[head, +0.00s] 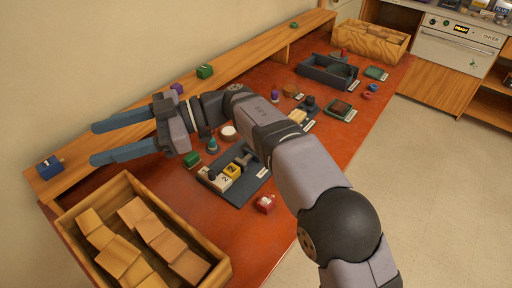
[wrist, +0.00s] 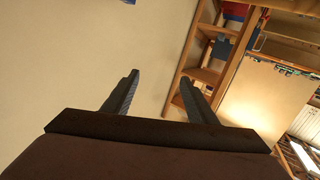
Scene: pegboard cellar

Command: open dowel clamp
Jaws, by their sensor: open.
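My gripper (head: 94,144) is open and empty, with its two blue fingers apart, pointing left in the head view above the wooden ledge. In the wrist view my gripper (wrist: 159,80) shows nothing between its fingers. A dark base plate (head: 247,187) on the red bench carries a grey bar-like part (head: 242,160), a yellow block (head: 233,170) and a white block (head: 219,182) marked 2. A smaller dark fixture (head: 310,103) with a knob stands farther back, beside a pale block. I cannot tell for sure which is the dowel clamp. My arm hides part of the bench between them.
A wooden crate (head: 68,225) of wood blocks stands at the front left. A dark open tray (head: 328,80) and another wooden crate (head: 385,53) are farther back. Small items, including a green block (head: 205,71) and a blue block (head: 49,167), sit on the ledge.

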